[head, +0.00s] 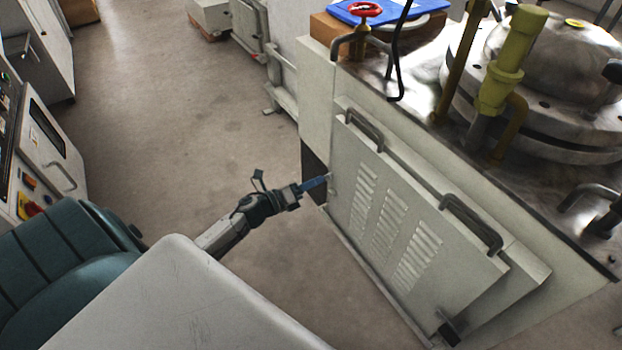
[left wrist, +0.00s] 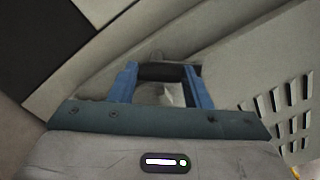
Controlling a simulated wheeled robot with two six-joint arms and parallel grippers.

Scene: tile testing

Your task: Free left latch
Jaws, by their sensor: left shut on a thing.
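A grey louvred panel (head: 345,205) with two dark bar handles (head: 364,130) (head: 471,222) stands at the front of the grey cabinet (head: 318,95). My left gripper (head: 322,183) reaches the panel's left edge with its blue fingers. In the left wrist view, the two blue fingers (left wrist: 161,74) are on either side of a dark latch (left wrist: 162,73) and shut on it. The head view barely shows this left latch behind the fingers. A second dark latch (head: 449,331) is at the panel's lower right corner. My right gripper is out of view.
The metal top carries a large steel vessel (head: 560,70), yellow pipework (head: 512,60) and a red handwheel (head: 361,10). A control cabinet (head: 50,150) stands at the left. The floor (head: 180,110) between is clear.

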